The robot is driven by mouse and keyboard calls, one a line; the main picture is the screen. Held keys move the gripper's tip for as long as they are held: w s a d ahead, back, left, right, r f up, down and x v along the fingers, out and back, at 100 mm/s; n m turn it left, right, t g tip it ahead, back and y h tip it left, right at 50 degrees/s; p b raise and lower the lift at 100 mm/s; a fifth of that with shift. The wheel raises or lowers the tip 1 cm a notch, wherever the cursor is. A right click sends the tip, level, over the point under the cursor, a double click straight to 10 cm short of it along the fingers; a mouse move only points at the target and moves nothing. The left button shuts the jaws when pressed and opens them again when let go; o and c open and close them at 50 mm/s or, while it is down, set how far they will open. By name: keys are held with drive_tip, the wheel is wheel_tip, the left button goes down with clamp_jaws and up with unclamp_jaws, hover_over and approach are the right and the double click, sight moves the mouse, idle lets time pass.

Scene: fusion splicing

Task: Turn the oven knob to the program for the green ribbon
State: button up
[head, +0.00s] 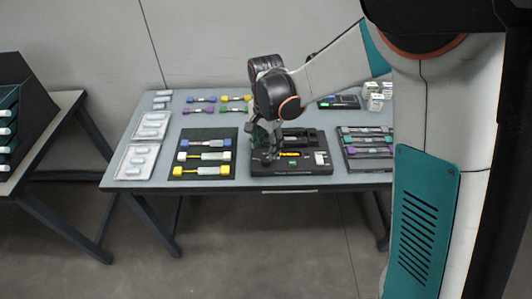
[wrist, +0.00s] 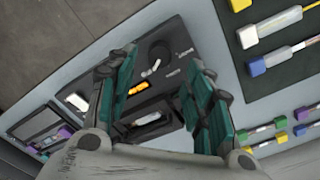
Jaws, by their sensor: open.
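The black oven unit (head: 318,168) sits near the front middle of the table. It also fills the middle of the wrist view (wrist: 110,65), with a small orange display and white marks. A dark round knob (wrist: 158,53) shows on its panel between my fingertips, apart from them as far as I can see. My gripper (head: 264,150) is open above the left part of the unit and hides the knob in the head view. Its teal fingers show in the wrist view (wrist: 163,70). A green-ended ribbon holder (head: 232,110) lies at the back of the table.
A black mat (head: 203,134) with blue, white and yellow holders lies left of the unit. Blue, yellow and purple holders lie behind it. Pale trays (head: 137,161) stand at the far left. A rack of grey and purple pieces (head: 367,153) stands to the right.

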sight(266, 159)
wheel_tip(266, 159, up, 6)
drive_tip(key=shift+r, duration=0.15)
idle(0.6)
